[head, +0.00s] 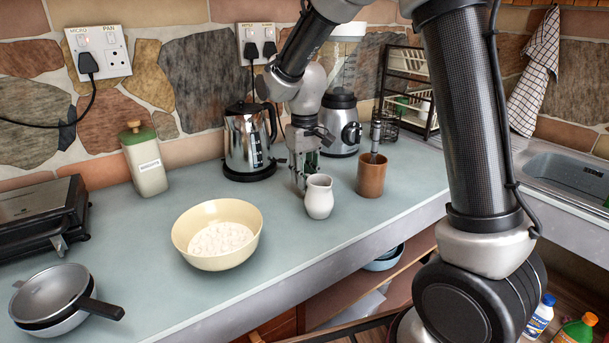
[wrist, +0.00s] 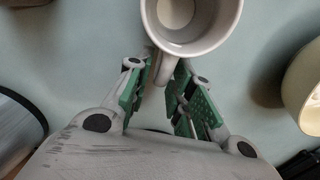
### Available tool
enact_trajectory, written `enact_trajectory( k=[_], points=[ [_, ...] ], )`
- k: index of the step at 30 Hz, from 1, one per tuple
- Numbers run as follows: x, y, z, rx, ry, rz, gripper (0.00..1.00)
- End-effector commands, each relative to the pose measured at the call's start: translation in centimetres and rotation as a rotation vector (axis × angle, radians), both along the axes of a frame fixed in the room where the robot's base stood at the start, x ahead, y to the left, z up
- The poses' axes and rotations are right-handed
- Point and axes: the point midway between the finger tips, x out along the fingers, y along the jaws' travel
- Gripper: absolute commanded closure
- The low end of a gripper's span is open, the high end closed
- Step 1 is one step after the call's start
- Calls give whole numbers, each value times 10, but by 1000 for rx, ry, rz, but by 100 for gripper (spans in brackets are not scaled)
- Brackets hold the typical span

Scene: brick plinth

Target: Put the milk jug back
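The milk jug (head: 319,198) is a small white jug on the pale blue-green counter. It looks upright, and I cannot see a clear gap under it. My gripper (head: 302,180) is at its left, close against its handle side. In the wrist view the jug (wrist: 213,44) shows from above at the top, its round mouth open. Its handle points towards me, between the green pads of my gripper (wrist: 166,70). The jug's base is hidden there.
A cream bowl (head: 200,258) of white contents stands in front left of the jug. A brown cup (head: 371,176) with a utensil stands close right. Behind are a steel kettle (head: 240,150) and a blender (head: 340,133). The counter's front edge (head: 340,245) lies near.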

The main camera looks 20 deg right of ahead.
Motion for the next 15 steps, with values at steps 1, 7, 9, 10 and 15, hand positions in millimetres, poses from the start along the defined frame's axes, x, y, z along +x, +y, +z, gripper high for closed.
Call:
enact_trajectory(
  k=[1,7,9,10,15],
  points=[
    [0,0,0,0,0,0,68],
    [0,0,0,0,0,0,68],
    [0,0,1,0,-1,0,68],
    [0,0,2,0,-1,0,68],
    [1,0,23,2,-6,0,68]
  ],
)
